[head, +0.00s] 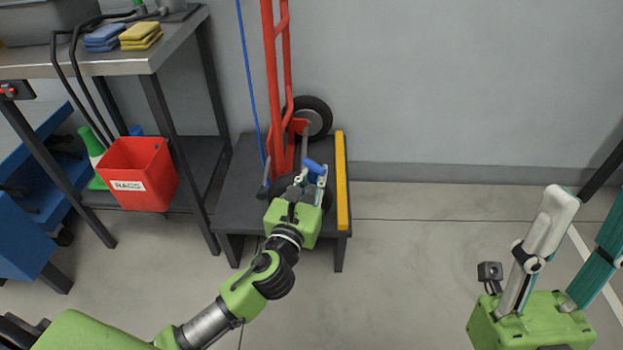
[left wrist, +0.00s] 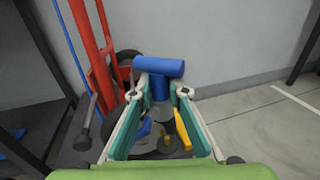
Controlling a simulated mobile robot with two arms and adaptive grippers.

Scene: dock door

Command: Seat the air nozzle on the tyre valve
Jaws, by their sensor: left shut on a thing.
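My left gripper (head: 308,178) is shut on the blue air nozzle (head: 315,166), over the low dark platform. In the left wrist view the nozzle (left wrist: 160,68) is T-shaped, its crossbar above the fingertips and its stem between them. The red hand truck (head: 270,80) stands on the platform with two black tyres. The far tyre (head: 313,118) is clear to see; the near tyre (head: 327,198) is mostly hidden behind my left gripper. I cannot make out the valve or whether the nozzle touches it. My right gripper (head: 588,205) is open and empty at the lower right.
The dark platform (head: 238,185) has a yellow edge strip (head: 342,180). A blue hose (head: 249,80) hangs beside the hand truck. A metal bench (head: 145,58) and a red bin (head: 138,172) stand at left. The floor (head: 420,240) right of the platform is clear.

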